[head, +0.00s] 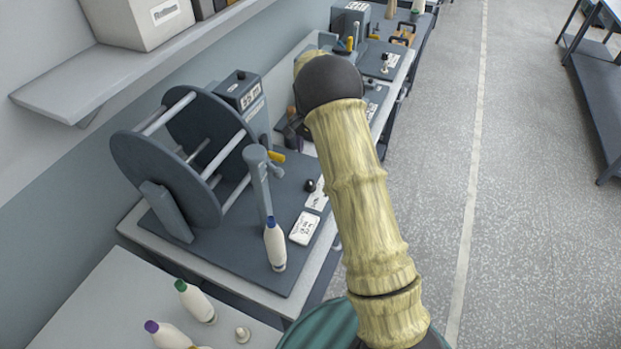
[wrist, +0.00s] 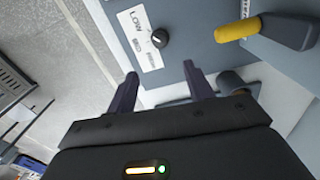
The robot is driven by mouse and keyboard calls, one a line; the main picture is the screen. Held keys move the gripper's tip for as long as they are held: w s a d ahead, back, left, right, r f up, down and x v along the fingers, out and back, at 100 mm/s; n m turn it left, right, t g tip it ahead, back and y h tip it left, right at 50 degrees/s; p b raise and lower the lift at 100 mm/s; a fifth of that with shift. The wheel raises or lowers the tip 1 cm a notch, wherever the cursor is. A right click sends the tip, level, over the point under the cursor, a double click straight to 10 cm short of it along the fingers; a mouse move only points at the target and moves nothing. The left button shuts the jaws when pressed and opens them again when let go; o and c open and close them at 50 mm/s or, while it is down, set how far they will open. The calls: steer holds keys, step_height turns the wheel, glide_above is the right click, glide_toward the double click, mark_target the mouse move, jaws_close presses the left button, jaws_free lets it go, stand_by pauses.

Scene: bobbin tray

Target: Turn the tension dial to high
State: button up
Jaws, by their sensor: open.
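In the wrist view a round black dial (wrist: 160,38) sits on a grey board beside a white label plate (wrist: 138,40). I cannot tell the dial's setting. My gripper (wrist: 160,80) is open and empty, its two dark fingers apart. The dial lies beyond the fingertips, roughly in line with the gap between them, and is not touched. In the head view my arm hides most of the gripper. A black knob by a white plate (head: 316,195) shows on the near board there.
A yellow-ended dark handle (wrist: 240,30) stands right of the dial. In the head view a large grey reel (head: 165,165), a post and a white bottle (head: 275,247) stand on the near board. A shelf (head: 90,85) juts from the wall.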

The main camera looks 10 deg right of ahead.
mark_target(310, 182)
step_height(310, 182, down, 14)
steer(key=p, duration=0.4)
steer(key=shift+f+p, duration=0.1)
steer(key=shift+p, duration=0.25)
steer(key=shift+c, duration=0.4)
steer(key=c, duration=0.9)
